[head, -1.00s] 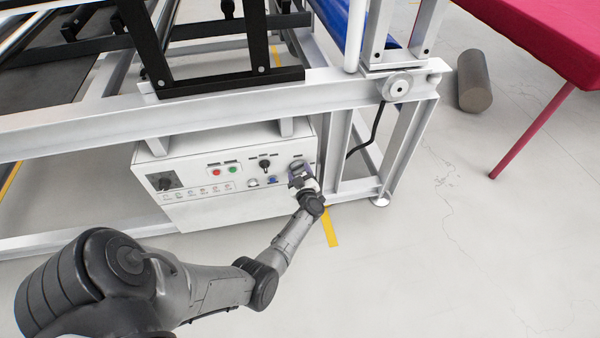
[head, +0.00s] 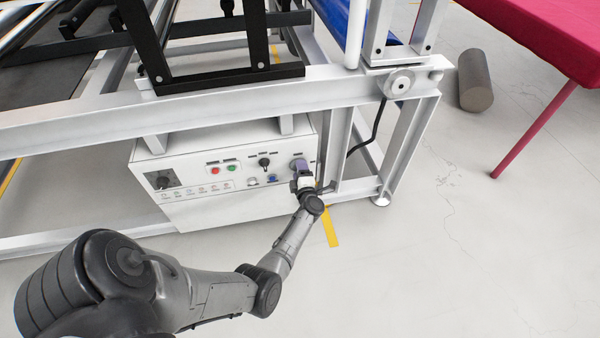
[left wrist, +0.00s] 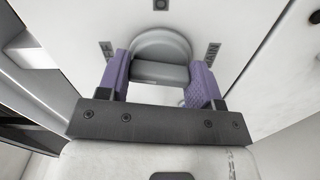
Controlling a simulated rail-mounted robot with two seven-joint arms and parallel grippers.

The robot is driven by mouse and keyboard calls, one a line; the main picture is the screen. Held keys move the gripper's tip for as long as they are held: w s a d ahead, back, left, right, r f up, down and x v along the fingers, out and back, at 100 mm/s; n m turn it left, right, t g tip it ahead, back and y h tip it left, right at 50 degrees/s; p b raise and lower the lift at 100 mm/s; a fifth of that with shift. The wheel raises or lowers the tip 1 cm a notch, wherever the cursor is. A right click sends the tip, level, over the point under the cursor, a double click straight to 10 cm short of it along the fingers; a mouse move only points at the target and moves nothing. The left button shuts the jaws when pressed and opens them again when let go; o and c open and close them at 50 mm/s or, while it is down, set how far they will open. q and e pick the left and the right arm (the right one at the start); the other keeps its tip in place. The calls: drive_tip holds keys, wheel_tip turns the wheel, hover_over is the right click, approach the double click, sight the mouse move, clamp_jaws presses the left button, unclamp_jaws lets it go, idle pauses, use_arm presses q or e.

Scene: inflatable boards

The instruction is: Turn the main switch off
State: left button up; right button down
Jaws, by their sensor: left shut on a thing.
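The main switch is a grey round knob (left wrist: 162,46) on a white panel in the left wrist view. A raised grip bar crosses it and sits between my purple finger pads. Small dark labels flank the knob; the right one seems to read "MAIN". In the head view my left gripper (head: 298,166) is at the right end of the control box front (head: 205,212) and mostly hides the switch. The gripper is shut on the knob. My right gripper is out of view.
The box also carries a red button (head: 215,170), a green button (head: 232,168) and a black selector (head: 264,162). A white frame beam (head: 225,108) runs above it and a frame leg (head: 405,155) stands to the right. Open floor lies in front and at right.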

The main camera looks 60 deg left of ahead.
use_arm(q)
drive_tip(key=shift+n, duration=0.9)
drive_tip(key=o, duration=0.9)
drive_tip(key=p+v, duration=0.5)
drive_tip(key=v, duration=0.9)
